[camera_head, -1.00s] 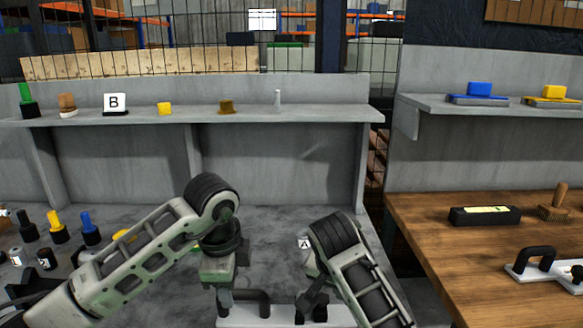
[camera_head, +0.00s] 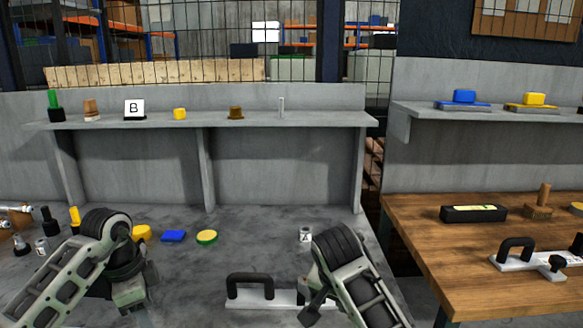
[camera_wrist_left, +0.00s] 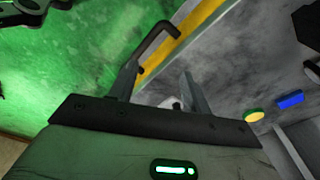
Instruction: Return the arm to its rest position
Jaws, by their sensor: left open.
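My left gripper (camera_head: 130,312) hangs at the lower left of the head view, over the grey bench, with its tips cut off by the lower edge. In the left wrist view its two fingers (camera_wrist_left: 160,88) stand apart, with nothing seen held between them. My left arm is bent at the elbow. My right arm comes in at the lower middle, and its gripper (camera_head: 312,312) is partly hidden by its own links, beside the white plate with a black handle (camera_head: 250,285).
Yellow, blue (camera_head: 174,236) and green-yellow (camera_head: 207,237) pieces lie on the bench right of my left arm. A small labelled can (camera_head: 305,234) stands behind my right arm. Bottles stand at left. The shelf (camera_head: 260,120) holds small items. A wooden table (camera_head: 420,225) is at right.

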